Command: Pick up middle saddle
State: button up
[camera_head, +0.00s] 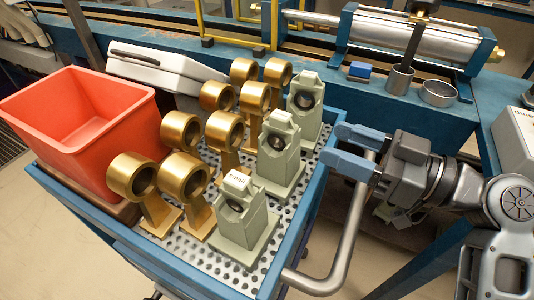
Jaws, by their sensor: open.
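Three grey-green saddles with round openings stand in a row along the right side of the blue cart. The middle saddle (279,160) stands upright between the front saddle (243,222), which bears a small white label, and the back saddle (305,104). My gripper (333,145), with blue fingers, is open and empty. It reaches in from the right over the cart's edge, to the right of the middle saddle and apart from it in the picture.
Several brass ring stands (184,135) fill the cart's perforated top (190,250) left of the saddles. A red bin (75,115) and white case (160,65) lie further left. A metal handle (345,245) curves below my gripper. The blue testbench (330,65) runs behind.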

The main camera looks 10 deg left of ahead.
aim_at(271, 120)
jog(key=x, duration=0.2)
jog(key=p+x, duration=0.1)
jog(key=x, duration=0.4)
jog(key=shift+s+r, duration=0.15)
jog(key=shift+r, duration=0.1)
jog(key=shift+p+x, duration=1)
jog(key=shift+x, duration=1.75)
jog(key=shift+s+a+f, duration=0.1)
jog(key=shift+s+f, duration=0.05)
jog(key=shift+f, duration=0.05)
jog(key=shift+c, duration=0.3)
grip_shut()
jog(key=shift+r, duration=0.1)
